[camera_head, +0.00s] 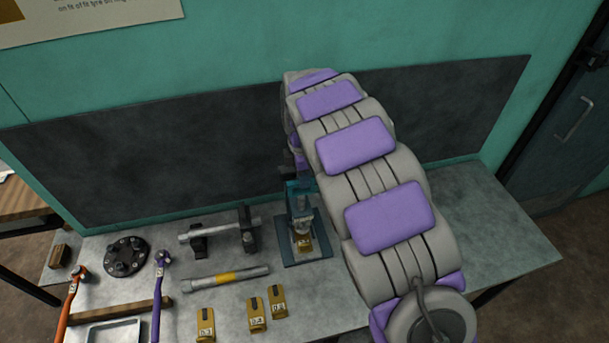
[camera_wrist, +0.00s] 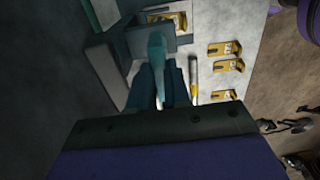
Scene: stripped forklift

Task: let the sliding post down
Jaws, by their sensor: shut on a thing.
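A small teal press-like stand (camera_head: 306,251) is on the bench, with a dark base plate and an upright part. A yellow labelled block (camera_head: 303,242) sits on its base, under the sliding post (camera_head: 301,208). In the wrist view a tapered teal piece of the stand (camera_wrist: 158,52) runs in between my fingers. My gripper (camera_wrist: 160,88) is shut on this teal piece, at the top of the stand. In the head view my arm hides most of the gripper. The gap between post and block is hard to judge.
Left of the stand are a bar on two supports (camera_head: 215,231), a bar with a yellow band (camera_head: 226,277) and a dark round flange (camera_head: 127,257). Several yellow labelled blocks (camera_head: 257,314) lie in front. A dark backboard (camera_head: 150,160) rises close behind. The bench's right end is clear.

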